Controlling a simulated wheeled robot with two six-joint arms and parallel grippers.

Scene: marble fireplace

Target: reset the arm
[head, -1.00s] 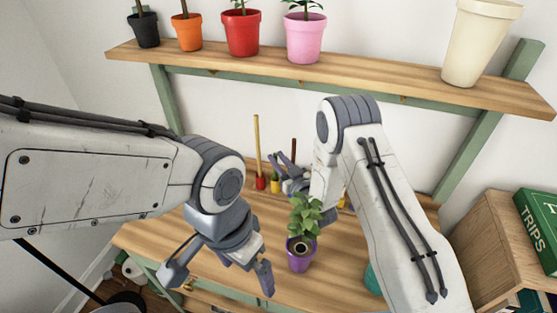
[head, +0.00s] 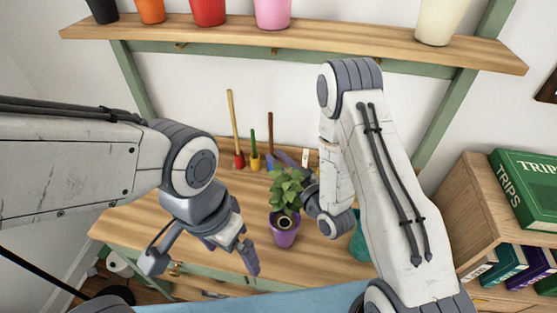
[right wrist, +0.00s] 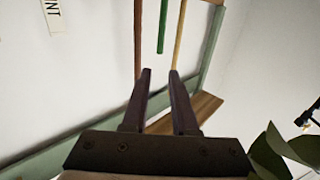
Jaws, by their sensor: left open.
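My left gripper (head: 203,260) is open and empty, pointing down above the wooden table, left of the purple pot (head: 284,233) with a leafy green plant (head: 287,190). The pot stands upright on the table, apart from the left gripper. My right arm reaches in from the right. Its gripper in the head view is mostly hidden behind the plant and forearm. In the right wrist view my right gripper (right wrist: 159,75) has its two fingers apart with nothing held between them. Tool handles and the wall show beyond.
Upright tools with yellow, green and brown handles (head: 236,125) stand at the table's back. A teal object (head: 358,240) is partly hidden by my right arm. A shelf (head: 300,38) with several pots is above. A bookcase (head: 460,190) with books stands at right.

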